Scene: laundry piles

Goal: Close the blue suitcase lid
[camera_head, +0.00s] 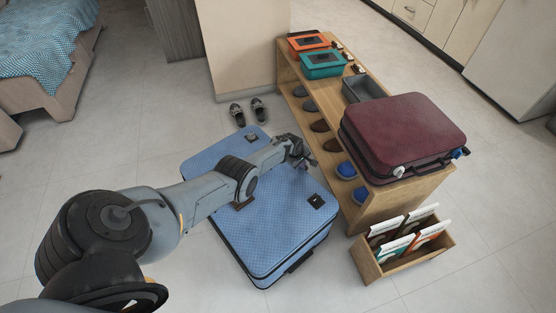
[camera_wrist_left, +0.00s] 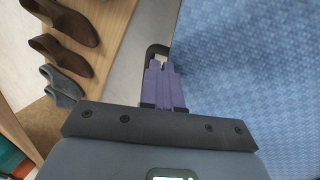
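The blue suitcase (camera_head: 280,222) lies flat on the floor. Its textured blue lid (camera_wrist_left: 255,75) is down over the base, with a dark seam along the front side; I cannot tell whether it is fully flush. My left arm crosses over the lid and hides part of it. My left gripper (camera_head: 304,162) is at the suitcase's right edge, beside the shelf. In the left wrist view, its purple fingers (camera_wrist_left: 162,68) are together beside the lid's edge, close to a dark handle (camera_wrist_left: 153,49); contact is unclear. My right gripper is not in view.
A wooden shoe shelf (camera_head: 372,212) stands close to the suitcase's right, with a maroon suitcase (camera_head: 405,130) on top. A wooden book box (camera_head: 408,262) is at its near end. Floor to the left is clear.

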